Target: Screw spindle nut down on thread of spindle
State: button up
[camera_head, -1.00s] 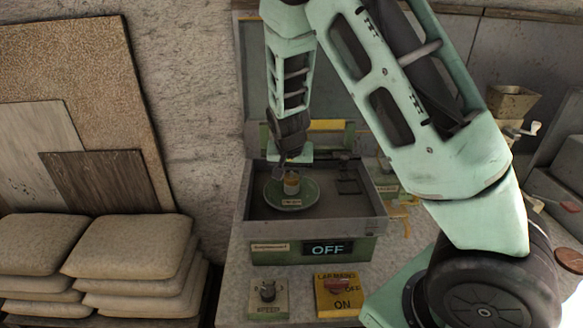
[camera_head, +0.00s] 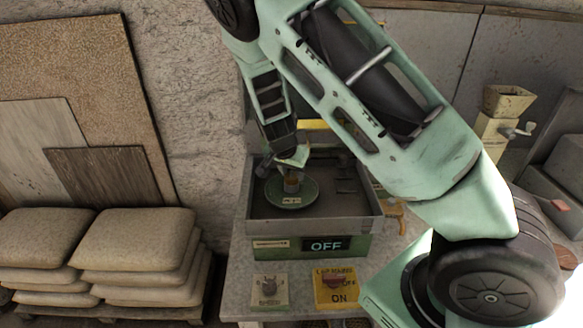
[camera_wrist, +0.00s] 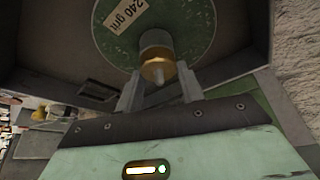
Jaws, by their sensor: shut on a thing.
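The spindle stands at the middle of a round green disc (camera_wrist: 185,20) with a "240 grit" label (camera_wrist: 125,14). My gripper (camera_wrist: 159,76) is shut on the nut, one finger on each side. In the head view the nut (camera_head: 292,185) is small and my gripper (camera_head: 280,168) partly covers it above the disc (camera_head: 308,197). How far the nut is down the thread cannot be told.
The disc lies inside a grey open-topped box (camera_head: 345,208) whose walls surround my gripper. Sacks (camera_head: 130,240) are stacked at left.

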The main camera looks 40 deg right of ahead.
jog(key=shift+r+m+p, duration=0.1)
jog(key=shift+m+p, duration=0.3)
jog(key=shift+m+g+h, duration=0.3)
jog(key=shift+m, duration=0.1)
jog(key=shift+m+g+p, duration=0.4)
jog(key=shift+m+p, duration=0.7)
jog(key=shift+p, duration=0.2)
jog(key=o, duration=1.1)
jog(key=shift+o, duration=0.2)
jog(key=shift+r+p, duration=1.65)
jog(key=shift+r, duration=0.3)
